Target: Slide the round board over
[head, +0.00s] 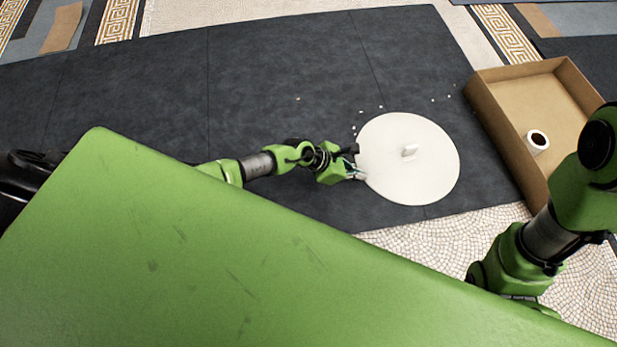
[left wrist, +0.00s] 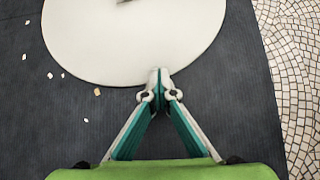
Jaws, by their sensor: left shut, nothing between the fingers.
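The round board (head: 390,180) is a cream-white disc with a small upright knob (head: 408,151) near its middle. It lies flat on the dark mat (head: 270,90). My left gripper (head: 357,165) is at the board's left edge, with its fingers shut and nothing between them. In the left wrist view the board (left wrist: 135,45) fills the top, and the shut fingertips of the gripper (left wrist: 160,85) meet its near rim; whether they press on it I cannot tell. My right arm shows at the right edge, but its gripper is not in view.
Several small pale chips (head: 361,111) lie on the mat left of and above the board. A cardboard tray (head: 525,85) with a white roll (head: 537,142) stands to the right. Pale mosaic floor (head: 450,240) borders the mat. The mat left of the board is mostly clear.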

